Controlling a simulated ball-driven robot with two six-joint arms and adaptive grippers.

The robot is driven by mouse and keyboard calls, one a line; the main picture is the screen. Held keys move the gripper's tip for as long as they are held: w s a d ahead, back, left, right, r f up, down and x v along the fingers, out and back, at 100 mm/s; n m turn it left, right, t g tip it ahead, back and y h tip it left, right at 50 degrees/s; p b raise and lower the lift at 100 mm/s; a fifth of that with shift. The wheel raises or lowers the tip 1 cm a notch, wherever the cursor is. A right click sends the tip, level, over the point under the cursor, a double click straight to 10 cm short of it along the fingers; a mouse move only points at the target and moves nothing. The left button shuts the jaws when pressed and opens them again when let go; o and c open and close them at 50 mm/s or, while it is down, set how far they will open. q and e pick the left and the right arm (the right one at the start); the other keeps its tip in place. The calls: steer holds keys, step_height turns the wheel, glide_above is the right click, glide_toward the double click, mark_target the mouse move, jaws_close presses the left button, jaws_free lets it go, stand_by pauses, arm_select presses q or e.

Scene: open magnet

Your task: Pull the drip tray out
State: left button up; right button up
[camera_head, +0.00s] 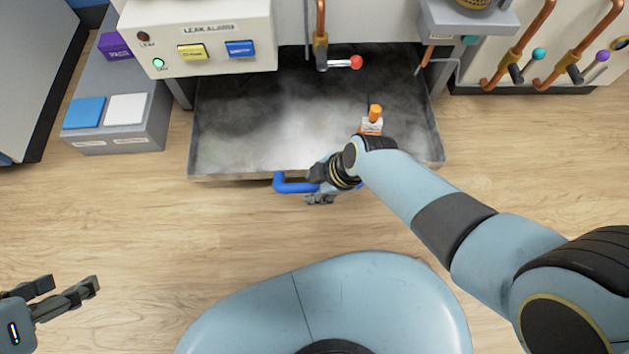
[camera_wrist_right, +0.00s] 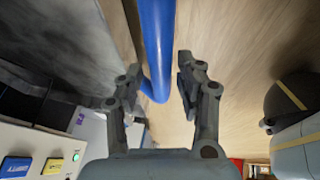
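The drip tray (camera_head: 225,177) is a wide grey metal tray at floor level, sticking out from under the cabinets, with whitish haze over it. A blue bar handle (camera_head: 286,184) runs along its front; it also shows in the right wrist view (camera_wrist_right: 158,45). My right gripper (camera_head: 318,192) is at the handle, partly hidden by its own wrist. In the right wrist view its fingers (camera_wrist_right: 160,72) are apart, one on each side of the blue bar, with small gaps visible. My left gripper (camera_head: 92,288) is open and empty over the floor at lower left.
A small bottle with an orange cap (camera_head: 374,112) shows over the tray's right part. A red-knobbed lever (camera_head: 345,63) hangs above the tray. The leak alarm box (camera_head: 210,45) overhangs its left back. The wooden floor (camera_head: 230,225) before the tray is clear up to my base.

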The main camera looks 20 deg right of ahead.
steer(key=shift+o, duration=0.5)
steer(key=v, duration=1.2)
